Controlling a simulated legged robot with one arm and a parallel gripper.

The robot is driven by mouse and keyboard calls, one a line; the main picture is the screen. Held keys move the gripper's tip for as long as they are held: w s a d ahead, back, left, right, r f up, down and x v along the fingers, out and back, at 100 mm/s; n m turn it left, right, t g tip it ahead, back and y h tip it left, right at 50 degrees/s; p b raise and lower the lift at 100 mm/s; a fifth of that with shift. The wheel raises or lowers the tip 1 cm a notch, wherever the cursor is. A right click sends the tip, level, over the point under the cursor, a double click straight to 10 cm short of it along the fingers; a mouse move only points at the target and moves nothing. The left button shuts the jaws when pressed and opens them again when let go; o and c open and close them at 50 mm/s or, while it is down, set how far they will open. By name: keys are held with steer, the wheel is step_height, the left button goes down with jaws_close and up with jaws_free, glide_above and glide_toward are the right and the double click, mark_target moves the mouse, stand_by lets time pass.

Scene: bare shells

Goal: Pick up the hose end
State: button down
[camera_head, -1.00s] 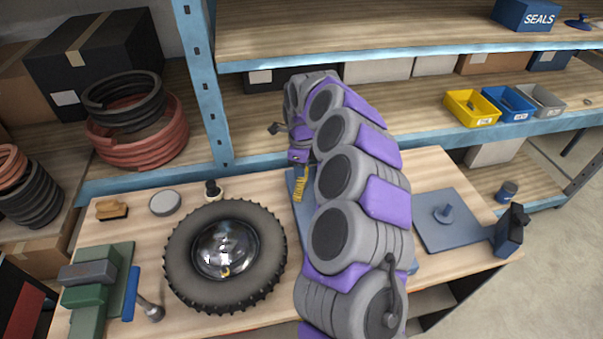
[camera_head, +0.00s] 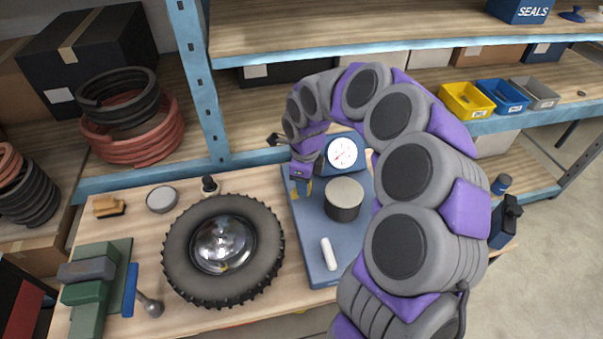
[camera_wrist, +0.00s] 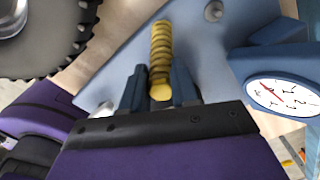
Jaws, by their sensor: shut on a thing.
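The hose end is a yellow, ribbed piece (camera_wrist: 160,50) in the wrist view, running from between my jaws up the picture. My gripper (camera_wrist: 160,88) is shut on it, one dark finger on each side. In the head view my gripper (camera_head: 303,185) is over the left part of a blue plate (camera_head: 312,262). Only a small bit of yellow (camera_head: 308,187) shows there, and the rest of the hose is hidden by my gripper.
A blue gauge with a white dial (camera_head: 342,153), a grey-topped cylinder (camera_head: 344,195) and a white stick (camera_head: 328,254) are on the plate. A tyred wheel (camera_head: 223,247) lies left. A shelf upright (camera_head: 199,90) stands behind the bench.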

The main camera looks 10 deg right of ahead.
steer(key=shift+s+r, duration=0.15)
steer(key=shift+s, duration=1.6)
steer(key=shift+s+r, duration=0.15)
steer(key=shift+s, duration=1.55)
steer(key=shift+r, duration=0.1)
